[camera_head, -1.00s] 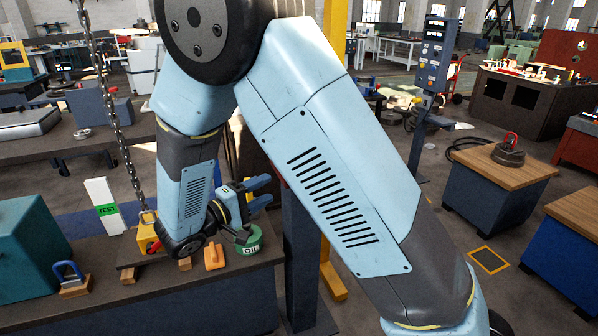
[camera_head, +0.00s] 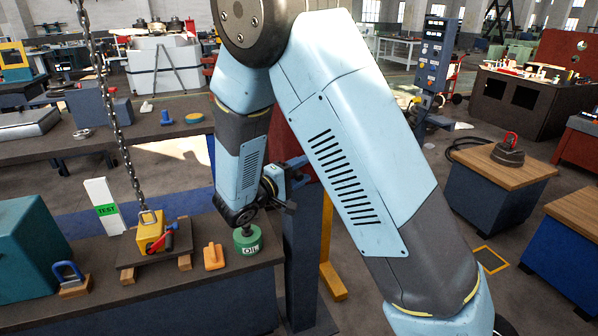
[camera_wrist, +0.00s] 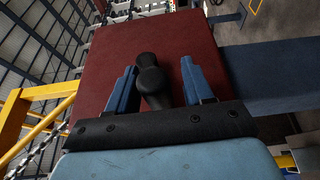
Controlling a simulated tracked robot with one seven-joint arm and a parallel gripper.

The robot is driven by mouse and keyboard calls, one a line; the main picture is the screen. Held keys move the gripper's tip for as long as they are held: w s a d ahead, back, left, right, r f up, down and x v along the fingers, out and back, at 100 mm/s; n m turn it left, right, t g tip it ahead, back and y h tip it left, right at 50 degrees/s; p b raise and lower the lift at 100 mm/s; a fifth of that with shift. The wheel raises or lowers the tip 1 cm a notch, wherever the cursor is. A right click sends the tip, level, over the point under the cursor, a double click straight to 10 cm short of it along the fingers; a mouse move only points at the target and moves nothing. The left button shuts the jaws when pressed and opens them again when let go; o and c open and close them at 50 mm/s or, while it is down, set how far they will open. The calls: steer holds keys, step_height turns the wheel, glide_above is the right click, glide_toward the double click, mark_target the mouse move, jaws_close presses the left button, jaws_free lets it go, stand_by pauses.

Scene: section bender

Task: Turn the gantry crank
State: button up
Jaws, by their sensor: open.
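In the wrist view the crank (camera_wrist: 150,77) shows as a black arm with a rounded knob, in front of a dark red housing (camera_wrist: 215,60). My gripper (camera_wrist: 159,68) is open, with one blue finger on each side of the knob. I see gaps between the knob and both fingers; how deep the knob sits between them I cannot tell. In the head view my gripper (camera_head: 294,184) is beside the blue post (camera_head: 304,245), just below the dark red housing (camera_head: 284,128). My arm hides much of the housing, and the crank cannot be made out there.
A workbench (camera_head: 210,300) at the left holds a yellow block (camera_head: 150,232) on a chain (camera_head: 115,130), a green oil can (camera_head: 247,240) and an orange tool (camera_head: 213,257). A yellow upright (camera_head: 327,250) stands beside the post. Floor is open toward the wooden-topped cabinet (camera_head: 500,190).

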steer(key=shift+d, duration=0.1)
steer(key=shift+c, duration=0.3)
jaws_close()
steer(key=shift+a, duration=0.35)
steer(key=shift+d, duration=0.2)
